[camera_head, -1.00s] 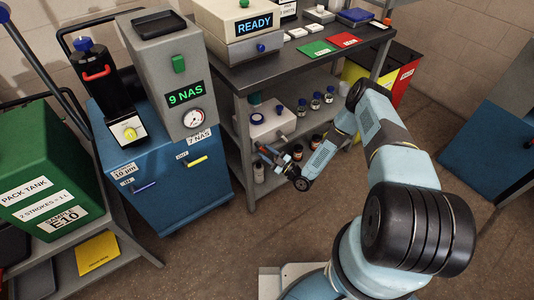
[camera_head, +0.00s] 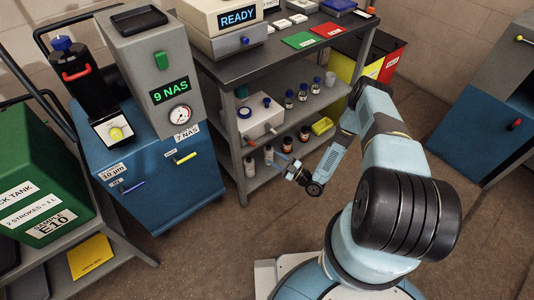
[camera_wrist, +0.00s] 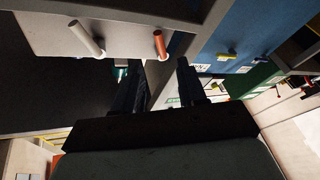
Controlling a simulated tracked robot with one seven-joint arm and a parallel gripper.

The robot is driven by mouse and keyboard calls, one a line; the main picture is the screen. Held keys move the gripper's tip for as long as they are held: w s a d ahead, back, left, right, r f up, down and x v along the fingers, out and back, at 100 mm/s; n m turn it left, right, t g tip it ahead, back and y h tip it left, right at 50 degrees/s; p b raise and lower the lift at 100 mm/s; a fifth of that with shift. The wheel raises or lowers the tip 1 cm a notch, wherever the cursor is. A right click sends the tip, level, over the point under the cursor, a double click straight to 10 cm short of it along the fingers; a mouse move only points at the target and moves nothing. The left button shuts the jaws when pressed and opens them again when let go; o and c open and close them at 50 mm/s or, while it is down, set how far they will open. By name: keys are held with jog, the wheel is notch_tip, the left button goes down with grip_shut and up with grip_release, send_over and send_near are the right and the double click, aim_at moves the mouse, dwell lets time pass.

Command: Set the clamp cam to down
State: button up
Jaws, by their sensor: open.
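Nothing in view is labelled as the clamp cam, so I cannot tell for certain which part it is. A white box (camera_head: 262,117) on the middle shelf carries small handles. In the wrist view a pale panel, apparently this box, shows a white lever (camera_wrist: 87,38) and an orange-red lever (camera_wrist: 160,44), both sticking out. My gripper (camera_head: 279,162) is in front of the shelves, below and right of the white box. In the wrist view my gripper (camera_wrist: 157,88) has its two dark fingers apart, with nothing seen between them. The levers lie beyond the fingertips, not touching them.
A blue cabinet (camera_head: 150,185) with yellow and blue handles stands left of the shelf bench (camera_head: 235,75). A green tank (camera_head: 40,180) is far left. Another blue cabinet (camera_head: 480,135) is right. Floor between is clear.

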jog(key=shift+v, duration=1.5)
